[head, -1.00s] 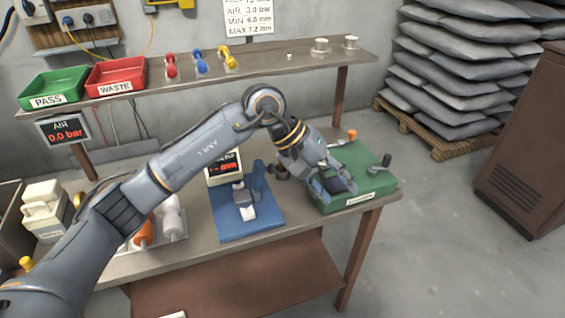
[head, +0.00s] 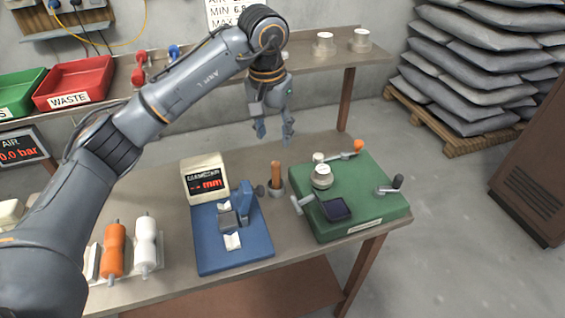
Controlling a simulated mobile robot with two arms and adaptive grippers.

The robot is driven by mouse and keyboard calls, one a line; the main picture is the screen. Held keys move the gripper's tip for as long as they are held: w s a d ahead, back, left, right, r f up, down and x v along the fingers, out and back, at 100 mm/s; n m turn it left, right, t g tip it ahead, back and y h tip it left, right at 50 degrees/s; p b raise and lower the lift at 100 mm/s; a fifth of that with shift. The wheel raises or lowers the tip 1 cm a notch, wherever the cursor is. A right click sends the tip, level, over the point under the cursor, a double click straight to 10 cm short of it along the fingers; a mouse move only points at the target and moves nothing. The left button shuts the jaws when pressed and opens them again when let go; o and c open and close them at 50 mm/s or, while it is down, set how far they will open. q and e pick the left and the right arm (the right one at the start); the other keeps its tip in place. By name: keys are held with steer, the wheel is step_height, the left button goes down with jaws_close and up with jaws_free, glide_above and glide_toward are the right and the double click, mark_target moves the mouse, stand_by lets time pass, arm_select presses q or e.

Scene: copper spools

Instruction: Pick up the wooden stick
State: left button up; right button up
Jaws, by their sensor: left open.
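The wooden stick (head: 276,174) is a short brown rod. It stands upright in a small dark grey round holder (head: 277,191) on the bench, between the blue device and the green box. My left gripper (head: 273,136) hangs with its fingers pointing down, beyond and above the stick in the picture. Its two fingers are apart with nothing between them. The stick's lower end is hidden in the holder. My right gripper is not in view.
The blue gauge device (head: 260,245) with its display is left of the holder. The green box (head: 375,208) with levers and a dark screen is on the right. Orange and white rollers (head: 113,250) lie at left. A shelf (head: 312,58) runs behind; the bench's back middle is clear.

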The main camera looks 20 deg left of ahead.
mark_target(275, 164)
arm_select(q)
steer(key=shift+w+f, duration=0.15)
steer(key=shift+f, duration=0.35)
steer(key=shift+w+f, duration=0.15)
steer(key=shift+f, duration=0.35)
step_height(275, 164, down, 5)
steer(key=shift+s+d+f+p, duration=0.1)
steer(key=shift+f+p, duration=0.1)
steer(key=shift+p, duration=0.65)
steer(key=shift+f, duration=0.3)
steer(key=f+p, duration=0.2)
steer(key=shift+w+f, duration=0.25)
steer(key=shift+f, duration=0.05)
steer(key=shift+w+a+f, duration=0.1)
steer(key=shift+f, duration=0.45)
steer(key=shift+w+a+f, duration=0.1)
steer(key=shift+f, duration=0.7)
jaws_close()
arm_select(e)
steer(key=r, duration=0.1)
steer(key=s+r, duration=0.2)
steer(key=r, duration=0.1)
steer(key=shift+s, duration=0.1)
